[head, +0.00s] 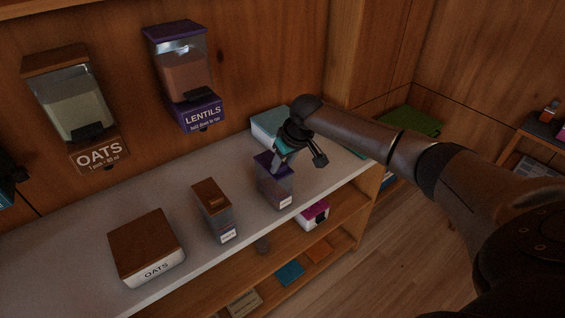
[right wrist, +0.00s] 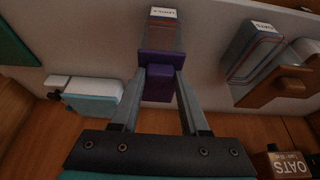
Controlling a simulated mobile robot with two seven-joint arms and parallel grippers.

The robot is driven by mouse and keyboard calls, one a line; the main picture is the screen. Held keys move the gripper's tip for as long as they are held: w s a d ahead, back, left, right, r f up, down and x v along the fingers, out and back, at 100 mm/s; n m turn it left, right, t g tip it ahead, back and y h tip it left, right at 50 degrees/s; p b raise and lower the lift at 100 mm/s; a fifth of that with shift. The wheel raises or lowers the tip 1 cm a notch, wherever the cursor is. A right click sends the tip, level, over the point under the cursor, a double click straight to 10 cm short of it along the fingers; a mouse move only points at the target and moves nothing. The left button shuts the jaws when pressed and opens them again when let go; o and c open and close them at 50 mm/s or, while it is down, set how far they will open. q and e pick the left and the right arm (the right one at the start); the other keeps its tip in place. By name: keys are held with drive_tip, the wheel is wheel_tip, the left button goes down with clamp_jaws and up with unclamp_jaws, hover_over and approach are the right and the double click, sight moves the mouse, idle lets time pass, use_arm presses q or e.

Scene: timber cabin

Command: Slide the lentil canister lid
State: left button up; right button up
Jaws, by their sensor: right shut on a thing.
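The lentil canister (head: 278,190) is a clear box with a purple lid and a small white label, standing upright on the counter. Its purple lid (head: 263,158) also shows in the right wrist view (right wrist: 161,62), with the canister body (right wrist: 162,32) beyond it. My right gripper (head: 275,168) is over the canister from behind. In the right wrist view (right wrist: 159,80) its two fingers are shut on either side of a purple block at the lid. How far the lid sits over the canister is hard to tell.
A brown-lidded canister (head: 213,212) and an OATS box (head: 146,246) stand left on the counter (head: 75,277). A teal-lidded box (head: 268,125) is behind my right gripper. OATS (head: 72,98) and LENTILS (head: 182,75) dispensers hang on the wall. Open shelves (head: 325,238) lie below.

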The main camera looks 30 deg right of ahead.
clamp_jaws()
idle(0.6)
